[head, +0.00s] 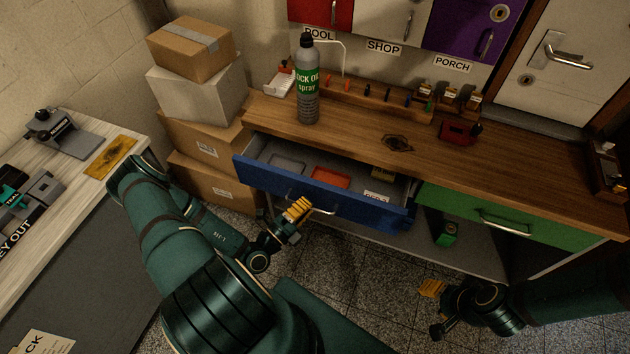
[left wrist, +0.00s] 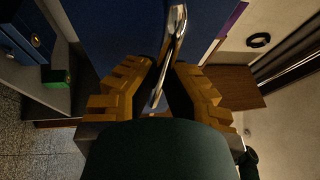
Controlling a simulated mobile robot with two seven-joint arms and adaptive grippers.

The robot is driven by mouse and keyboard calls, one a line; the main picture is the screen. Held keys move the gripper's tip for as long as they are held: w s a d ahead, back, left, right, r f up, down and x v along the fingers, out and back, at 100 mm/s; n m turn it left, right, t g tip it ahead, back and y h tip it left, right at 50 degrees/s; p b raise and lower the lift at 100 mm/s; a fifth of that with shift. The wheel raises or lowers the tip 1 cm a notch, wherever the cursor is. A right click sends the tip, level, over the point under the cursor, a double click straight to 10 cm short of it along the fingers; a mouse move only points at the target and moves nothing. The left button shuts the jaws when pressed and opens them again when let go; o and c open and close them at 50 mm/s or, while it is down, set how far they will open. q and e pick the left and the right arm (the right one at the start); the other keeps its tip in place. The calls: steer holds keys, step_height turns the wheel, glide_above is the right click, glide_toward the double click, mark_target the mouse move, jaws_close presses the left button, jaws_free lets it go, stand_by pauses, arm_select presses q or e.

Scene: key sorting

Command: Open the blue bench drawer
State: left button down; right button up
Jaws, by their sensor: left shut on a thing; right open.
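The blue bench drawer (head: 340,199) is pulled out from the wooden bench, and its inside shows a grey tray (head: 287,163), a red-orange tray (head: 330,177) and a white label. My left gripper (head: 301,208) is at the drawer's front, shut on its metal handle. In the left wrist view the handle (left wrist: 174,45) runs between the yellow fingers of my left gripper (left wrist: 167,88), with the blue drawer front (left wrist: 120,30) behind it. My right gripper (head: 432,308) is open and empty, low in front of the green drawer, apart from the bench.
The green drawer (head: 475,217) to the right is closed. A lock oil spray can (head: 308,90) stands on the bench top (head: 350,130). Stacked boxes (head: 200,100) stand left of the bench. A side table (head: 95,185) is at the far left. Speckled floor lies between.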

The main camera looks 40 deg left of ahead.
arm_select(q)
steer(key=s+d, duration=0.3)
steer(key=s, duration=0.9)
steer(key=shift+s+p, duration=0.2)
steer(key=shift+p, duration=0.1)
steer(key=shift+d, duration=0.1)
steer(key=c, duration=1)
jaws_free()
steer(key=v, duration=1.2)
steer(key=shift+s, duration=0.1)
